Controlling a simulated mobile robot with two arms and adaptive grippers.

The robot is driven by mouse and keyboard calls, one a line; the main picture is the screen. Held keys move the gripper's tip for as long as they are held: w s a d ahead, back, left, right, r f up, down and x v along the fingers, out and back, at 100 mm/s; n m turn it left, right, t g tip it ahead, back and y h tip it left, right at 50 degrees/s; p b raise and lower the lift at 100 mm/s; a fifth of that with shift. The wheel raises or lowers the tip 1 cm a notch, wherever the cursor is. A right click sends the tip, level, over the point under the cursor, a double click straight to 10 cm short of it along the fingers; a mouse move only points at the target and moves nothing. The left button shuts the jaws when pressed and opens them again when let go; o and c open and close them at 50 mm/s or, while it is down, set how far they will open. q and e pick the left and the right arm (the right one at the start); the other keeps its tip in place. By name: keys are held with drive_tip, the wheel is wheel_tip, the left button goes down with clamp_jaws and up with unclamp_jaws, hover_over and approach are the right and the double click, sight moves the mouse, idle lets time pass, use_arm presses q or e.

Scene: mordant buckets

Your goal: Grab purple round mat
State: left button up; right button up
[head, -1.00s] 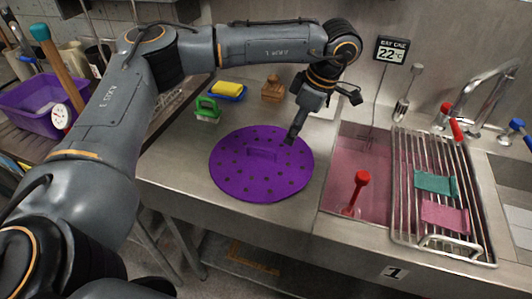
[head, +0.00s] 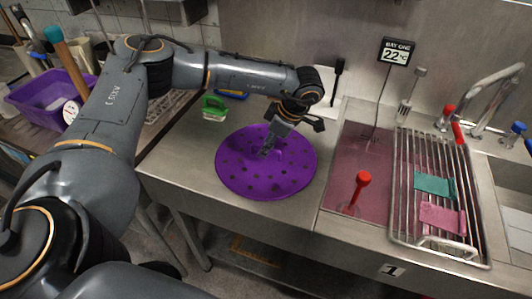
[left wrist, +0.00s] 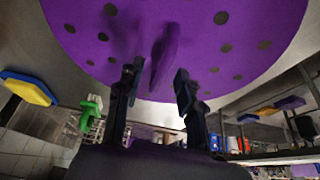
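The purple round mat (head: 266,178), with several holes, lies on the steel counter left of the pink basin. Its raised handle, near the middle, is mostly hidden behind my left gripper (head: 267,153) in the head view. In the left wrist view the mat (left wrist: 225,60) fills the upper part, and its upright handle (left wrist: 164,52) stands out toward the gap between the fingers. The left gripper (left wrist: 158,85) has its two dark fingers apart, one on each side of the handle. Whether they touch it cannot be told. My right gripper is not in view.
A green-handled brush (head: 214,107) stands behind the mat to the left. A pink-liquid basin (head: 352,165) with a red-handled tool (head: 360,186) and a wire rack (head: 402,205) are to the right. A purple bin (head: 50,105) is at far left.

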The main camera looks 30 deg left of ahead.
use_arm(q)
drive_tip(key=shift+x, duration=0.85)
clamp_jaws()
drive_tip(key=shift+r, duration=0.15)
